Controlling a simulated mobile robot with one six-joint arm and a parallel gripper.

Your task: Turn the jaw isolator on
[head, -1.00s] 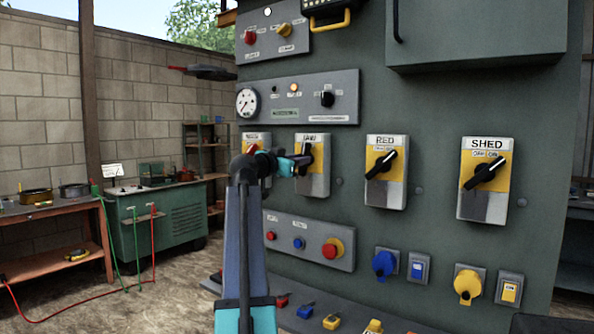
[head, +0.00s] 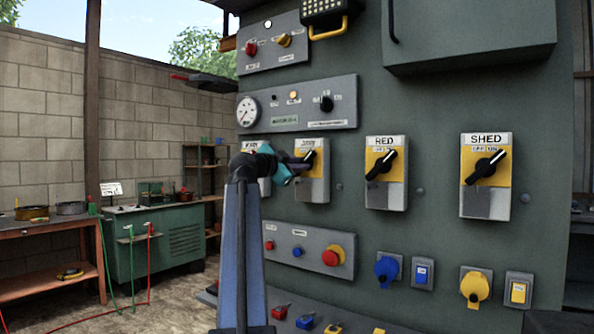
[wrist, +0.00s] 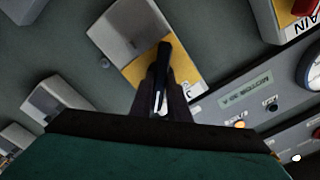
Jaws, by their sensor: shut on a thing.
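The jaw isolator (head: 312,184) is a grey and yellow box, second from the left in the row on the green panel. Its black rotary handle (head: 310,157) leans up and to the right, much like the handles beside it. My gripper (head: 300,164) reaches it from the left and is shut on the handle. In the wrist view the dark fingers (wrist: 163,92) sit on both sides of the black handle (wrist: 164,57), in front of the yellow plate (wrist: 136,76). The small off/on print is too blurred to read, and the gripper covers part of the box's left side.
The RED isolator (head: 387,184) and SHED isolator (head: 487,190) are to the right. The MAIN isolator (head: 264,188) is close on the left, partly behind my arm. A gauge strip (head: 335,108) is above; a push-button strip (head: 300,251) is below.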

